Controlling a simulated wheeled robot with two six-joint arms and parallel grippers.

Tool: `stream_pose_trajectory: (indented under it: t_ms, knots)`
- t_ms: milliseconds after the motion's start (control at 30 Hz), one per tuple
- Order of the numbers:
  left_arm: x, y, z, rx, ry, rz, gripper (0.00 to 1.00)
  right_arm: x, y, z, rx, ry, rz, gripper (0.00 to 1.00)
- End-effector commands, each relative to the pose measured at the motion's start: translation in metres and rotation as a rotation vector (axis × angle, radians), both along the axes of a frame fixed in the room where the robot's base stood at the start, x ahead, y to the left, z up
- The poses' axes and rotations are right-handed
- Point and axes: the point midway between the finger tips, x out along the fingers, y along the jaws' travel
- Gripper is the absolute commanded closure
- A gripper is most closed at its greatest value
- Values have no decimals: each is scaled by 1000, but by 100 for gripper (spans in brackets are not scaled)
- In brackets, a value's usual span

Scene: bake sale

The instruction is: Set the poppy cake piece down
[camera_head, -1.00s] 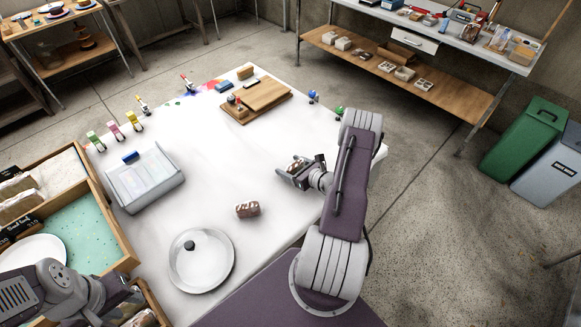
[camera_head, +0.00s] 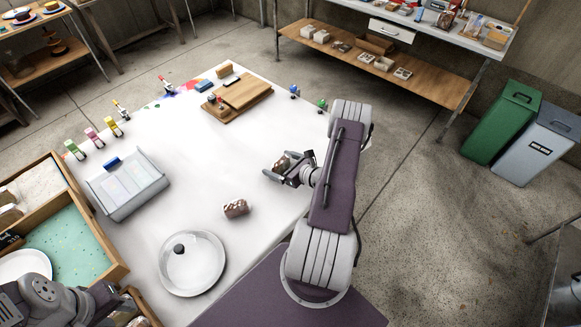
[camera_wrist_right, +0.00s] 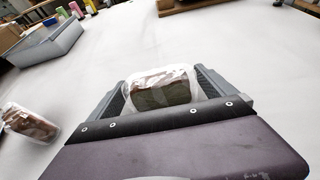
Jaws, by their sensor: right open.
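A clear-wrapped cake piece with a brown and dark green look, which I take to be the poppy cake piece (camera_wrist_right: 165,88), sits between the two fingers of my right gripper (camera_wrist_right: 160,92) in the right wrist view. In the head view my right gripper (camera_head: 284,170) is low over the right part of the white table, with the piece (camera_head: 281,163) partly hidden by its fingers. The jaws are open around it. I cannot tell whether its underside touches the table. My left gripper (camera_head: 118,302) is at the lower left, mostly hidden by its arm.
A second wrapped brown piece (camera_head: 236,208) lies on the white table (camera_head: 205,145), also at left in the wrist view (camera_wrist_right: 30,124). A round lidded plate (camera_head: 192,264), a grey bin (camera_head: 128,184) and a wooden board (camera_head: 238,97) stand around. The table's middle is clear.

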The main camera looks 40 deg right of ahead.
Motion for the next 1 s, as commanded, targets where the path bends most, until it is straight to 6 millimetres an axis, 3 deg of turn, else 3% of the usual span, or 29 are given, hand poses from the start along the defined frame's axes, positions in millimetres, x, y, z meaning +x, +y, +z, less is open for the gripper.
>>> stream_pose_trajectory:
  t_ms: [200, 400, 567, 833, 933, 1000]
  knots:
    - [0, 0, 2, 0, 0, 0, 64, -48, -6, 20, 0, -1, -8, 6]
    - [0, 0, 3, 0, 0, 0, 64, -80, -8, 33, -1, 0, -4, 6]
    - [0, 0, 3, 0, 0, 0, 64, -90, -8, 38, 0, -1, -1, 6]
    - [0, 0, 3, 0, 0, 0, 64, -90, -5, 39, -2, 0, 12, 6]
    - [0, 0, 3, 0, 0, 0, 64, -79, 22, 50, -28, 12, 147, 6]
    - [0, 0, 3, 0, 0, 0, 64, -69, 66, 64, -74, 32, 362, 6]
